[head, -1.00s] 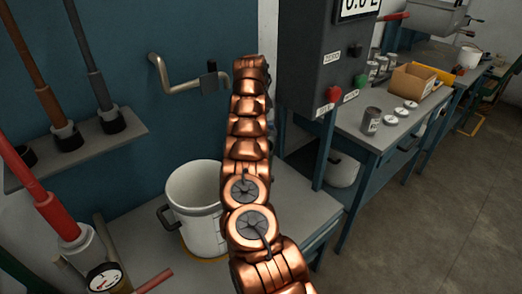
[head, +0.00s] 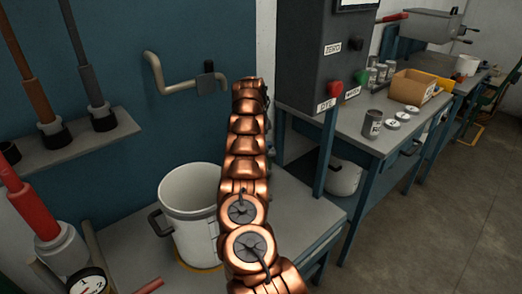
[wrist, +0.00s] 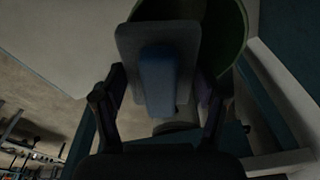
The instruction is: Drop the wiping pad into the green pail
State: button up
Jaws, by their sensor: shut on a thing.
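The wiping pad shows in the wrist view as a flat grey plate (wrist: 127,45) with a blue block-like grip (wrist: 158,80) on it. My gripper (wrist: 159,78) has one dark finger on each side of the blue grip and is shut on the pad. Behind the pad is a dark round opening with a green rim, the green pail (wrist: 243,40). The pad overlaps the opening in the picture; its height over the pail is hard to tell. The pail's inside is too dark to read. In the head view my copper arm hides the gripper, pad and green pail.
A white pot (head: 190,225) stands on the grey bench left of my arm. A lever (head: 185,78) sticks out from the blue wall. A control box (head: 320,60) and a table with cans (head: 373,124) and a cardboard box (head: 412,87) are on the right. Open floor (head: 450,220) lies at right.

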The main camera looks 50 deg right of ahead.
jog(key=shift+f, duration=0.4)
jog(key=o, duration=1.1)
jog(key=shift+r, duration=0.85)
notch_tip(320, 180, up, 11)
jog(key=a+p, duration=0.1)
jog(key=p, duration=0.4)
jog(key=shift+w, duration=0.3)
jog(key=shift+a+r, duration=0.1)
jog(key=shift+a, duration=0.15)
